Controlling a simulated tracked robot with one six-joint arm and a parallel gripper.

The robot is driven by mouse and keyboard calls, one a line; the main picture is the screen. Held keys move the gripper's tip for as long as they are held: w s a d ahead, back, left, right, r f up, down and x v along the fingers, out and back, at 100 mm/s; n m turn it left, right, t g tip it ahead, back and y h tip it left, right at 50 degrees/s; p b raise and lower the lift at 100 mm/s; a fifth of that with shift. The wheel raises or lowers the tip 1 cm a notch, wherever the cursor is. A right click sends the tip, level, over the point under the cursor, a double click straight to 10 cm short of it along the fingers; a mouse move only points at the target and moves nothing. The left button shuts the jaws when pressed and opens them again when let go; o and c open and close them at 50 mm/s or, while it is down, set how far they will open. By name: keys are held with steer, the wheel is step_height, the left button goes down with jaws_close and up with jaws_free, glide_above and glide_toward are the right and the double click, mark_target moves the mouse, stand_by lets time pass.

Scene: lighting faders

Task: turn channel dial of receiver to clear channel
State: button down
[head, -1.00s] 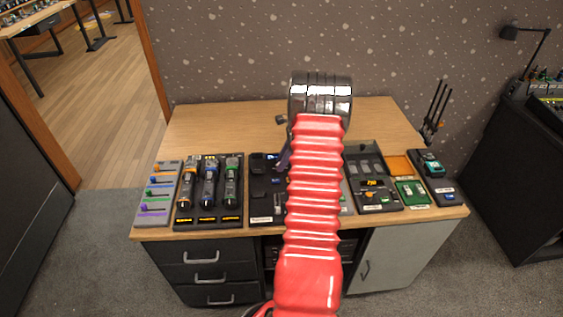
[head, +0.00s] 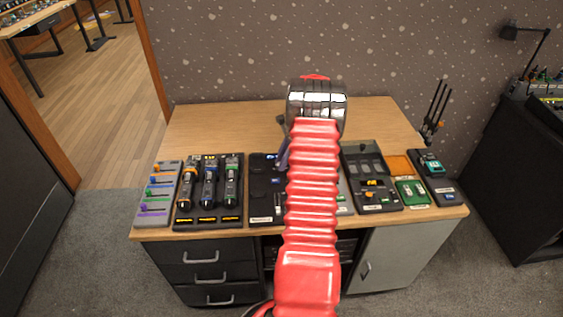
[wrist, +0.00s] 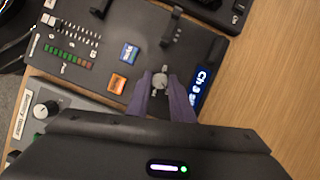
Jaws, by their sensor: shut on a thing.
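The receiver (wrist: 108,40) is a dark flat panel in the wrist view, with a lit blue display reading "Ch" and a partly hidden digit (wrist: 207,75). Its small grey channel dial (wrist: 160,81) stands beside the display. My gripper (wrist: 162,84) has its purple fingers on both sides of the dial and is shut on it. In the head view the receiver (head: 262,205) lies at the middle of the desk, partly hidden by my red arm. One purple finger of my gripper (head: 283,155) shows there; the dial is hidden.
Orange and blue small blocks (wrist: 117,84) sit on the panel near the dial, and upright black brackets (wrist: 172,27) stand beyond it. A grey unit with a white knob (wrist: 45,109) adjoins it. Other fader panels (head: 208,215) line the desk; its back is clear.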

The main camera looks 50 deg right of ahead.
steer(key=c, duration=1.6)
jaws_free()
steer(key=shift+o, duration=0.2)
steer(key=v, duration=1.3)
steer(key=shift+s+d+r, duration=0.15)
steer(key=shift+r, duration=0.15)
